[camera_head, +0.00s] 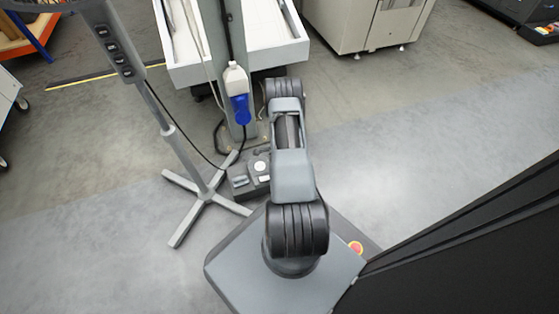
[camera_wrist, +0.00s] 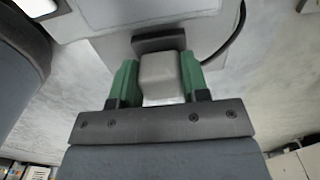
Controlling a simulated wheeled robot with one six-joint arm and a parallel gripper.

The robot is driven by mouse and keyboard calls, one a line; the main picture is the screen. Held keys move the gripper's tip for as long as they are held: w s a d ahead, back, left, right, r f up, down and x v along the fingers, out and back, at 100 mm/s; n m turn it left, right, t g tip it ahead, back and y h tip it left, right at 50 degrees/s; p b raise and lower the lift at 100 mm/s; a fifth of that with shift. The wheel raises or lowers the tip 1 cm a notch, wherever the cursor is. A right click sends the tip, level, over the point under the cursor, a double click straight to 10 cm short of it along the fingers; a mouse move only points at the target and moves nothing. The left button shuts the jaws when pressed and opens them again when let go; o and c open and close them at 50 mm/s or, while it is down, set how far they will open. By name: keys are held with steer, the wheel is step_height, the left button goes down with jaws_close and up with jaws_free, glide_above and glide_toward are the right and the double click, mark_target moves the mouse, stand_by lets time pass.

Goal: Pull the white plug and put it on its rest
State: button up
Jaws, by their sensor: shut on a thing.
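The white plug (camera_wrist: 162,78) shows in the wrist view as a pale block between the two green fingers of my gripper (camera_wrist: 160,84). The gripper is shut on it, one finger on each side. A dark piece (camera_wrist: 160,41) lies directly behind the plug, against a pale surface; I cannot tell whether the plug is seated in it or apart. In the head view my arm hides the gripper and this plug. I cannot make out the plug's rest in either view.
A stand with crossed feet (camera_head: 204,190) is at left. A dark box (camera_head: 242,181) lies near my base.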

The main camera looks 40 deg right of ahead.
steer(key=o, duration=1.2)
step_height(320, 180, up, 14)
steer(key=p, duration=0.6)
steer(key=shift+d+f, duration=0.1)
